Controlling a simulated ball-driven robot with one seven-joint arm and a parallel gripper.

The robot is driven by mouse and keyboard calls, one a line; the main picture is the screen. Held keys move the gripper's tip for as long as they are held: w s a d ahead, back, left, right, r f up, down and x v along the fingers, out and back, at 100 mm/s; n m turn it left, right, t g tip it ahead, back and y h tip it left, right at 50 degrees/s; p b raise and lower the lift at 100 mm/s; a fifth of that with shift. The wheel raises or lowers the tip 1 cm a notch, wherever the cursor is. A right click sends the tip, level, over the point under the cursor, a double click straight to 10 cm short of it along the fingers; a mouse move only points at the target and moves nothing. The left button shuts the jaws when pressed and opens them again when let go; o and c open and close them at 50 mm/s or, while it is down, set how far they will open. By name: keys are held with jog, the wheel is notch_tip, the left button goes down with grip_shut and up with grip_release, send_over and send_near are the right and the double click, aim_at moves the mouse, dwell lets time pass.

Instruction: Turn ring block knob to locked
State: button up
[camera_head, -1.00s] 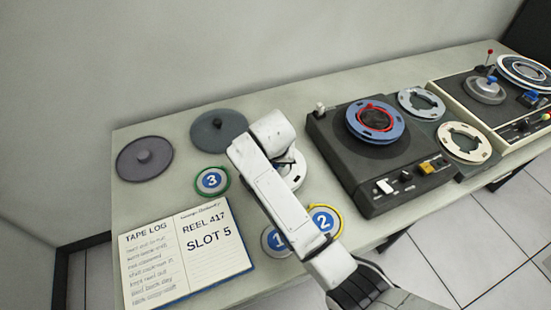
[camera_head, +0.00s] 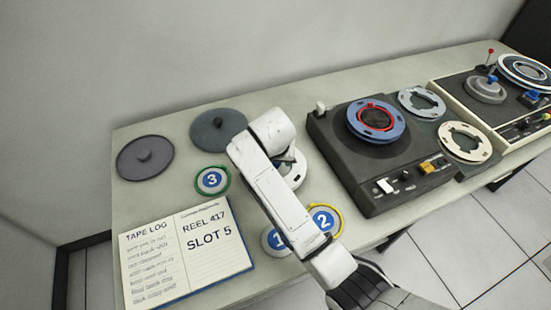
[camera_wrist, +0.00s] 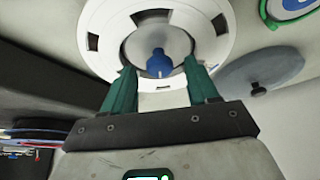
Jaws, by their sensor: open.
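In the wrist view a white slotted ring (camera_wrist: 100,25) surrounds a grey round hub (camera_wrist: 184,42). A small blue knob (camera_wrist: 159,63) stands on the hub. My gripper (camera_wrist: 160,70) is open, with its two green fingers on either side of the blue knob and visible gaps between them and it. In the head view part of the white ring (camera_head: 298,172) shows beside my arm, which hides the knob and my gripper. I cannot read any locked mark.
Numbered discs 3 (camera_head: 212,180) and 2 (camera_head: 324,219) lie near my arm. An open tape log (camera_head: 187,248) lies at the front left. A dark tape deck (camera_head: 340,150) stands to the right. Grey lids (camera_head: 130,160) lie at the back left.

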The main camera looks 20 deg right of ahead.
jog(key=v, duration=1)
jog(key=s+d+f, duration=0.2)
jog(key=s+f, duration=0.2)
jog(key=s, duration=0.1)
jog(key=s+d+f+n+g, duration=0.1)
jog(key=s+d+f, duration=0.1)
jog(key=s+f, duration=0.2)
jog(key=s+d+f+n+y, duration=0.1)
jog(key=s+f, duration=0.3)
jog(key=s, duration=0.4)
jog(key=shift+d+f+g, duration=0.15)
jog(key=shift+d+g, duration=0.25)
jog(key=shift+d, duration=0.1)
jog(key=s+d+f+n, duration=0.1)
jog(key=s+d, duration=0.1)
jog(key=s, duration=0.6)
jog(key=s+d+f+n+g, duration=0.1)
jog(key=s+d+f, duration=0.1)
jog(key=s, duration=0.7)
jog(key=shift+n+y, duration=0.3)
jog(key=shift+y, duration=0.1)
